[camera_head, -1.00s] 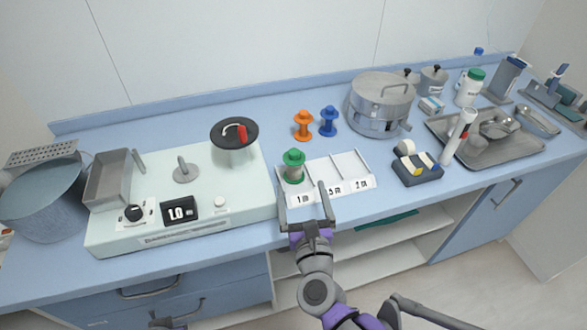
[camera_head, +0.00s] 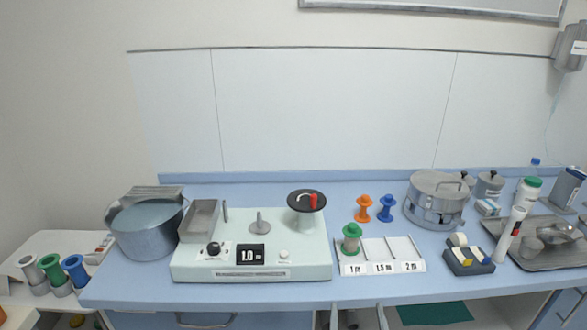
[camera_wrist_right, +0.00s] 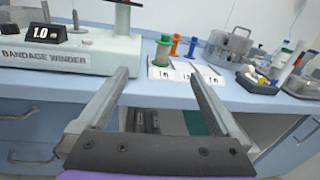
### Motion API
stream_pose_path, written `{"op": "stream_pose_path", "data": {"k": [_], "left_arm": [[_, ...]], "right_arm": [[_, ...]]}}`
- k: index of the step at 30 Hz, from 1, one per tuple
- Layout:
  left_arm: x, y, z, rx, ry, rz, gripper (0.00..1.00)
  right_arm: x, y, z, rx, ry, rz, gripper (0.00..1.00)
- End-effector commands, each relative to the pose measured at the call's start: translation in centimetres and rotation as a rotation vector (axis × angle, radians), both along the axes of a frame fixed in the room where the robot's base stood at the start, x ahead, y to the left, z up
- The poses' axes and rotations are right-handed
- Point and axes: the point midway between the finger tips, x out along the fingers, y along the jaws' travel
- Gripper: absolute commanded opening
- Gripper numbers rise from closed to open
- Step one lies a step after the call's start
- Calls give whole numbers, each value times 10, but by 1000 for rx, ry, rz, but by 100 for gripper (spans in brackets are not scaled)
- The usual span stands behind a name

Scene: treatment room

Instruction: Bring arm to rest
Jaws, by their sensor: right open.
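My right gripper (camera_head: 357,318) shows only as two grey fingers at the bottom edge of the head view, below the counter's front edge. In the right wrist view, its two fingers (camera_wrist_right: 160,76) are spread wide with nothing between them. They point toward the counter and are apart from the objects on it. A green-ended spool (camera_head: 351,240) stands upright in the 1 m compartment of the white labelled tray (camera_head: 376,243). The 1.5 m and 2 m compartments are empty. My left gripper is not in either view.
The bandage winder (camera_head: 200,272) stands left of the tray, its display reading 1.0. Orange (camera_head: 364,209) and blue (camera_head: 386,209) spools stand behind the tray. A steel drum (camera_head: 437,203), a tape dispenser (camera_head: 468,257) and a metal tray (camera_head: 530,262) are to the right.

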Motion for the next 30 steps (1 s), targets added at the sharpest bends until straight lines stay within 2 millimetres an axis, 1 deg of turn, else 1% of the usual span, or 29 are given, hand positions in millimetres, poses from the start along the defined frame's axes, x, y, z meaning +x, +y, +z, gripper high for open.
{"op": "stream_pose_path", "data": {"k": [1,4,7,8,9,10,11,12,14,15,17,18,21,24,30], "left_arm": [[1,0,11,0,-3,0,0],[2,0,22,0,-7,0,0],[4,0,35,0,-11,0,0],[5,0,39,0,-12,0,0],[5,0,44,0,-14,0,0],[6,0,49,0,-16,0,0],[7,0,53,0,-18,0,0],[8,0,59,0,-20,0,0],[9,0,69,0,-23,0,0],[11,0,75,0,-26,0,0],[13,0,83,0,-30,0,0],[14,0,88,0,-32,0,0],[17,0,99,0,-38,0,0],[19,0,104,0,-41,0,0],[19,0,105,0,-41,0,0]], "right_arm": [[-1,6,12,-153,20,55,100],[-5,22,18,-477,61,176,100],[-13,34,17,-835,103,312,100],[-16,37,15,-950,115,359,100],[-22,39,12,-1110,132,423,100],[-27,40,9,-1233,144,477,100],[-33,40,4,-1360,156,534,100],[-41,38,-1,-1529,172,614,100],[-56,31,-11,-1776,194,749,100],[-67,24,-18,-1930,205,845,100],[-84,11,-26,-2136,216,995,100],[-95,2,-31,-2252,220,1096,100],[-121,-21,-38,-2468,217,1331,100],[-140,-39,-41,-2585,206,1510,100],[-142,-40,-42,-2593,204,1525,100]]}}
